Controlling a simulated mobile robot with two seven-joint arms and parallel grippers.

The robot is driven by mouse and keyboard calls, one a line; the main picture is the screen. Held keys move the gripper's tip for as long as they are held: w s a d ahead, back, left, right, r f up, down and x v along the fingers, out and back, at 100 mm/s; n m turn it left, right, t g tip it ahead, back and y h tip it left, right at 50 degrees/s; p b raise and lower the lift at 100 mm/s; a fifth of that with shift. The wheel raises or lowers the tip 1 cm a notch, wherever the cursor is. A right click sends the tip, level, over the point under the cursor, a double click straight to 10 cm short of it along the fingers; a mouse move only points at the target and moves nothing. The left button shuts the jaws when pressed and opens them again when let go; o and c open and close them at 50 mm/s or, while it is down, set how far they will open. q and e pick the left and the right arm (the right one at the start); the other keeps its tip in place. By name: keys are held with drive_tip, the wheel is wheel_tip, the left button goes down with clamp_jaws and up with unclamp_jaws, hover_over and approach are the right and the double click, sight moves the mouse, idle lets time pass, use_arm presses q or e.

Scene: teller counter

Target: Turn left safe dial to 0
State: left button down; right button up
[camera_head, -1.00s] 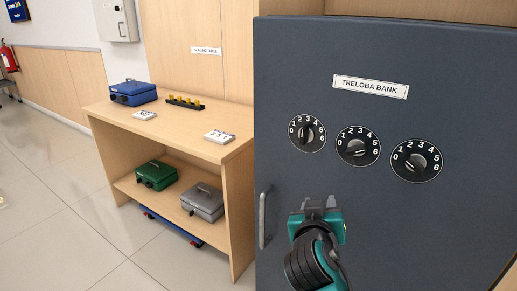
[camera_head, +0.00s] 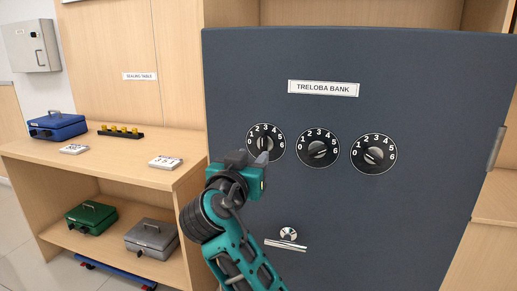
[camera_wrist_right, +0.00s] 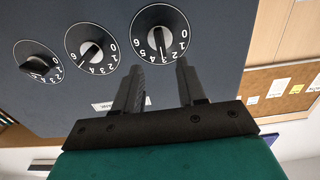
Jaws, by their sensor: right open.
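The dark grey safe door (camera_head: 400,220) carries three black dials with white numbers in a row. The left dial (camera_head: 265,143) has its knob standing roughly upright, near 2 or 3. The middle dial (camera_head: 317,149) and right dial (camera_head: 373,154) have tilted knobs. My right gripper (camera_head: 256,158) is open and empty, just below and in front of the left dial, partly covering its lower edge. In the right wrist view the picture is upside down; the left dial (camera_wrist_right: 160,38) lies beyond the two spread fingers, which seem apart from it. My left gripper is not in view.
A small keyhole plate with a handle (camera_head: 287,240) is low on the door. A wooden sealing table (camera_head: 100,165) stands at the left, with a blue cash box (camera_head: 57,126) on top and green and grey boxes below. The space before the door's right half is clear.

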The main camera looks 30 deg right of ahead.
sight(262, 145)
drive_tip(key=x, duration=0.7)
drive_tip(key=shift+w+d, duration=0.1)
drive_tip(key=shift+w, duration=0.1)
drive_tip(key=shift+c, duration=0.3)
clamp_jaws()
